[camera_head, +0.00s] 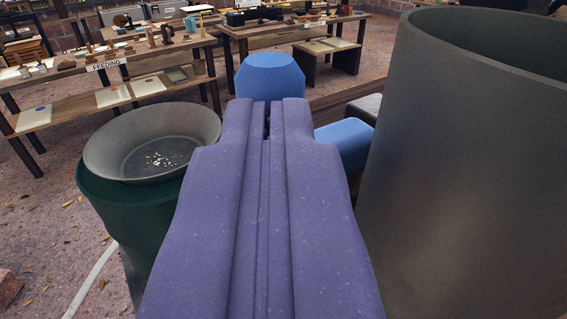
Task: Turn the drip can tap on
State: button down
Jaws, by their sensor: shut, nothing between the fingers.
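A large dark grey cylinder (465,170), which looks like the drip can, fills the right side. Beside it are a blue faceted block (272,77) and a blue rounded piece (345,140), apparently parts of its tap. My purple gripper (268,108) is shut and empty, pointing away from the camera. Its tips overlap the lower edge of the faceted block in the picture. I cannot tell whether they touch it. My gripper hides the middle between the two blue parts, so how they join and the tap's setting cannot be told.
A grey basin (150,143) with pale bits inside sits on a dark green drum (130,205) at left. A grey block (364,107) is close to the cylinder. A table (105,62) with a "FEEDING" sign stands behind. Open ground lies at far left.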

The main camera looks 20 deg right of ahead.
jog(key=w+m+g+h+p, duration=0.1)
jog(key=w+h+p, duration=0.1)
jog(key=w+a+m+g+h+p, duration=0.1)
jog(key=m+h+p, duration=0.1)
jog(key=w+m+g+h+p, duration=0.1)
jog(key=w+g+h+p, duration=0.1)
jog(key=shift+w+a+m, duration=0.25)
jog(key=shift+w+m, duration=0.05)
jog(key=shift+m, duration=0.1)
jog(key=shift+s, duration=0.1)
dwell(0.3)
